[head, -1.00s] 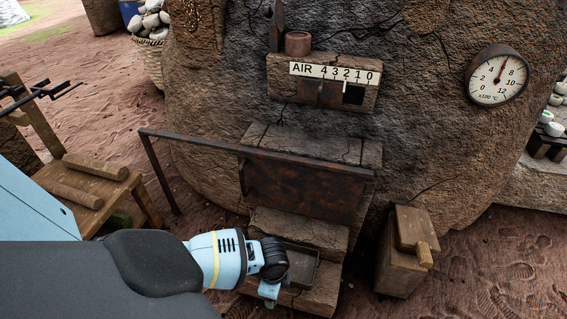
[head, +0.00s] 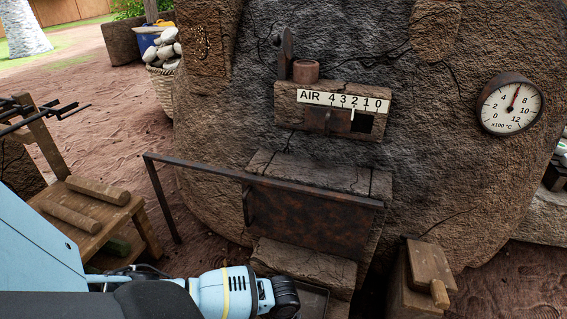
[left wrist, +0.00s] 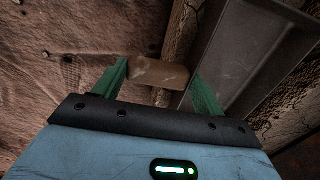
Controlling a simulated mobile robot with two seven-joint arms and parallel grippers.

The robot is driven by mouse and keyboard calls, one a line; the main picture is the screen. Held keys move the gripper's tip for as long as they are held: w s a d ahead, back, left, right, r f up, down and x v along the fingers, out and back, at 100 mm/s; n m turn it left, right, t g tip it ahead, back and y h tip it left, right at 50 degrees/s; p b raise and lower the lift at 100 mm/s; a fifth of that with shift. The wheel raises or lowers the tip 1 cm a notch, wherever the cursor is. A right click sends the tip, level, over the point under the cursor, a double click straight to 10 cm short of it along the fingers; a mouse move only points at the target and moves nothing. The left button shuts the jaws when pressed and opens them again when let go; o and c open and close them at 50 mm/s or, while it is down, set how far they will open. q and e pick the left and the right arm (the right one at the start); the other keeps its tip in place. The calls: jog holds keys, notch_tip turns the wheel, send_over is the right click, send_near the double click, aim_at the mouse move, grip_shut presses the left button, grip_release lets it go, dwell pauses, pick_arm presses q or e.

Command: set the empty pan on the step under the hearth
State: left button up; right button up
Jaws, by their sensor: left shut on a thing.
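In the head view the fingers are hidden or below the frame. The stone step (head: 305,262) lies under the rusty hearth door (head: 300,216). The pan is low in front of this step; I cannot tell whether it rests on anything. The pan's visible inside looks empty. My right gripper is not in view.
A dark metal rail (head: 260,178) crosses in front of the hearth. A wooden bench (head: 95,215) with logs stands at left. Bare ground lies between bench and kiln.

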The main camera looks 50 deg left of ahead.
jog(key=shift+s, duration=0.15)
pick_arm(q)
jog(key=shift+f, duration=0.2)
jog(key=o, duration=1.4)
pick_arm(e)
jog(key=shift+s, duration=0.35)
pick_arm(q)
jog(key=shift+r, duration=0.1)
notch_tip(320, 180, up, 12)
jog(key=p, duration=0.6)
jog(key=shift+s+r, duration=0.1)
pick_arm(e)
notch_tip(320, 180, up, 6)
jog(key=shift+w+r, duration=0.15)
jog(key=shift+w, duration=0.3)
